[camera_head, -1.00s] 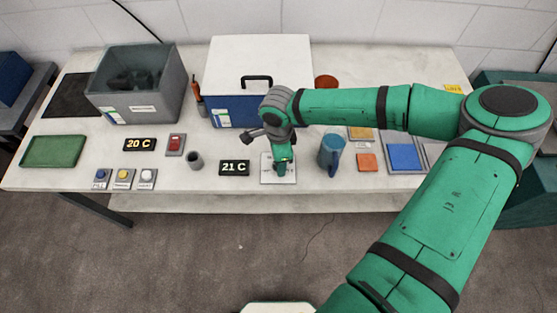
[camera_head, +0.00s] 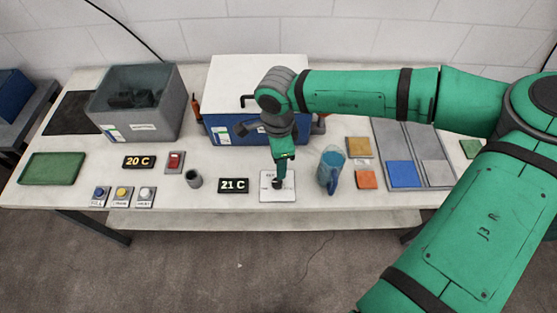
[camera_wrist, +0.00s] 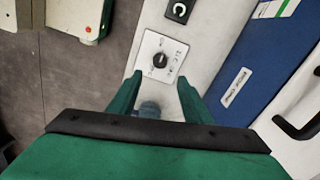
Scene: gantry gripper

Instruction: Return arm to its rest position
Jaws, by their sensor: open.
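My gripper (camera_wrist: 158,95) is open and empty. In the wrist view its two green fingers stand apart, a little short of a white dial plate (camera_wrist: 165,56) with a black knob (camera_wrist: 160,61). In the head view my gripper (camera_head: 281,168) points down above the same dial plate (camera_head: 288,194), and the dark knob (camera_head: 278,184) shows just below it. My green arm reaches in from the right, bent at the elbow, in front of the blue box (camera_head: 226,130) with the white lid.
A blue jug (camera_head: 330,169) stands close right of the dial. A "21 C" display (camera_head: 233,186) and a grey cup (camera_head: 194,179) are to its left. A grey bin (camera_head: 159,118) and a green tray (camera_head: 52,168) are further left. Colored tiles and a grey tray (camera_head: 436,150) lie right.

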